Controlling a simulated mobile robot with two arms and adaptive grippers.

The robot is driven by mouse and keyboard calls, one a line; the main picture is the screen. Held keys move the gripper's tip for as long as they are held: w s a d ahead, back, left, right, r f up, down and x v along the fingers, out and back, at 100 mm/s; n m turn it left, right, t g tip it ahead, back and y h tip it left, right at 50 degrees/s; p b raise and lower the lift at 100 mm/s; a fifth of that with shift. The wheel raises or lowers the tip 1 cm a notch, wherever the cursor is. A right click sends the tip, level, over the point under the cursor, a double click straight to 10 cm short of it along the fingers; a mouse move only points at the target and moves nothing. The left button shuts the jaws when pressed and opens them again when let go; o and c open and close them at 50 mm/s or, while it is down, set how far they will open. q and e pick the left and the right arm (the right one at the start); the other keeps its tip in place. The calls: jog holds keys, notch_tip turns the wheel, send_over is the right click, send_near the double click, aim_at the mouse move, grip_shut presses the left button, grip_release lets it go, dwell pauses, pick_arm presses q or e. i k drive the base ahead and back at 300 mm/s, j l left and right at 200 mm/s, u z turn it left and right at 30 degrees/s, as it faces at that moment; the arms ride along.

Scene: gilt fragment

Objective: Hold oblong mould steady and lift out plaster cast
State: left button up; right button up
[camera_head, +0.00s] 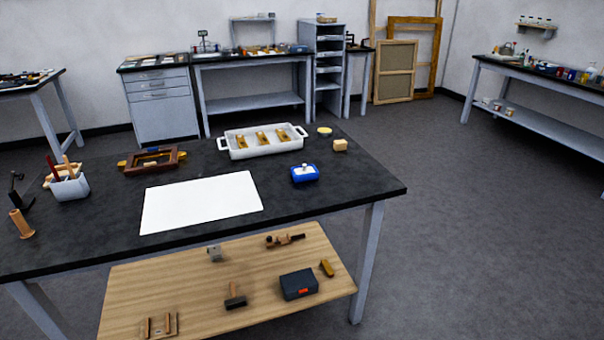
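A small blue oblong mould (305,180) sits on the dark table top, right of the white sheet. A white piece, which looks like the plaster cast (303,168), shows in its top. The piece is too small to tell how deep it sits. Neither of my grippers is in view, and nothing is seen touching the mould.
The dark work table (345,190) also holds a white sheet (200,202), a white handled tray (262,151) with gold pieces, a brown frame (152,161), a tool pot (69,187) and a tan block (340,146). Free room lies right of the mould.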

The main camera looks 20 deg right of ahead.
aim_at(304, 170)
jog(key=i+l+z, duration=0.1)
jog(key=i+z, duration=0.25)
jog(key=i, duration=0.9)
